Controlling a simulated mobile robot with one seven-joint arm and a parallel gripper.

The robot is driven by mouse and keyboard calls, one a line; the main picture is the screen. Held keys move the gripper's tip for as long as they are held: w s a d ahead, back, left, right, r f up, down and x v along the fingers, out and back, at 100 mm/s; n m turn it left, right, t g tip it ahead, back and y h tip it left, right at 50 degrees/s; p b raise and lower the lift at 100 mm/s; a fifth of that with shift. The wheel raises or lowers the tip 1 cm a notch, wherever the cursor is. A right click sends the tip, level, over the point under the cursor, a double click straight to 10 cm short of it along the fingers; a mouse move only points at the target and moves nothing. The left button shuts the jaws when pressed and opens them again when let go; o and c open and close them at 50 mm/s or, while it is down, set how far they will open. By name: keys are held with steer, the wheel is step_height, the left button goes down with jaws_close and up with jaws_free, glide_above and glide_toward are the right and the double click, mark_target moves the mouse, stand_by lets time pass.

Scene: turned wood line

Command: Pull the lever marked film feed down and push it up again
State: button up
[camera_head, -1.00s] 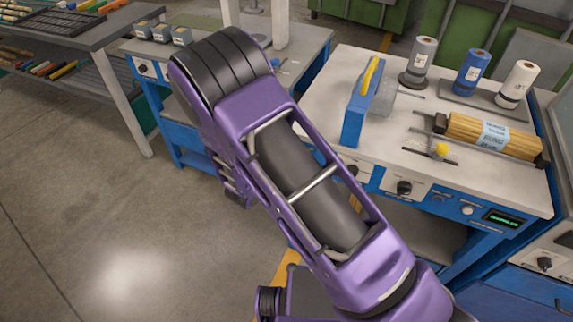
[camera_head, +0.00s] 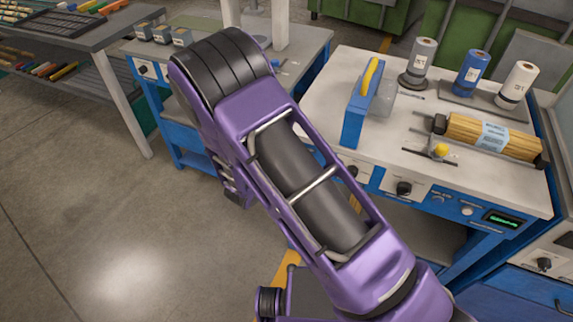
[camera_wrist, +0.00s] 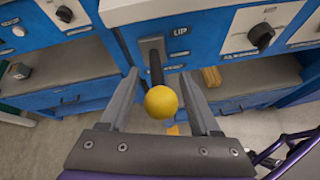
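The lever has a dark stem (camera_wrist: 156,68) and a yellow ball knob (camera_wrist: 162,102). It sticks out of a grey slotted plate (camera_wrist: 150,46) on a blue bench front. "UP" is printed beside the plate; a small label below is too small to read. My gripper (camera_wrist: 160,74) is open, with one finger on each side of the lever. Gaps show between the knob and both fingers. I cannot tell how far up or down the lever stands. In the head view my arm covers this spot, and neither gripper nor lever shows.
Black rotary knobs sit on the bench front, one right of the lever (camera_wrist: 261,36). In the head view the worktop (camera_head: 400,185) carries a blue stand (camera_head: 358,112), several rolls and a wrapped wooden bundle (camera_head: 490,137). Open floor (camera_head: 110,230) lies to the left.

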steer(key=shift+o, duration=0.3)
steer(key=shift+f, duration=0.1)
steer(key=v, duration=1.7)
steer(key=shift+s+p, duration=0.25)
steer(key=shift+p, duration=0.05)
